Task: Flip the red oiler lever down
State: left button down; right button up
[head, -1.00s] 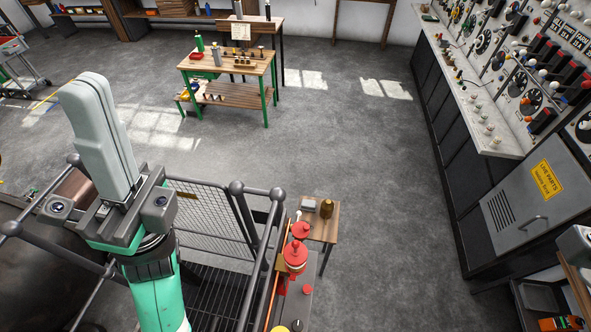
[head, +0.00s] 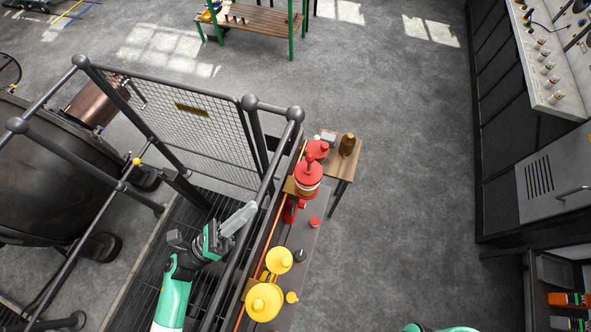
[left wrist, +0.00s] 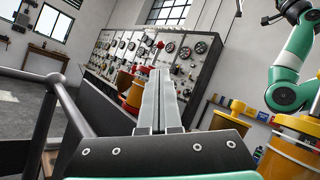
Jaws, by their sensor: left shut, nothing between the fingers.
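The red oiler (head: 308,180) stands on the narrow bench beyond the railing, right of centre in the head view. A small red knob (head: 314,222) shows just below it; I cannot tell the lever's position. My left gripper (head: 247,210) is shut and empty, left of the oiler and apart from it, near the railing. In the left wrist view its closed fingers (left wrist: 158,100) point towards an orange-red oiler body (left wrist: 126,82), which they partly cover. My right gripper is not in view; part of my right arm shows in the left wrist view.
Yellow oilers (head: 264,301) stand nearer on the same bench. A grey railing (head: 262,195) with a mesh panel (head: 190,125) runs beside my left arm. A small wooden table (head: 341,168) stands behind the red oiler. The floor to the right is clear.

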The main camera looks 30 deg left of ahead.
pick_arm(q)
jog(key=shift+w+r, duration=0.1)
jog(key=p, duration=0.4)
send_near(310, 163)
jog(key=a+x, duration=0.1)
jog(key=x, duration=0.5)
jog(key=shift+w+d+r, duration=0.1)
jog(key=shift+w+d, duration=0.15)
jog(key=shift+w, duration=0.15)
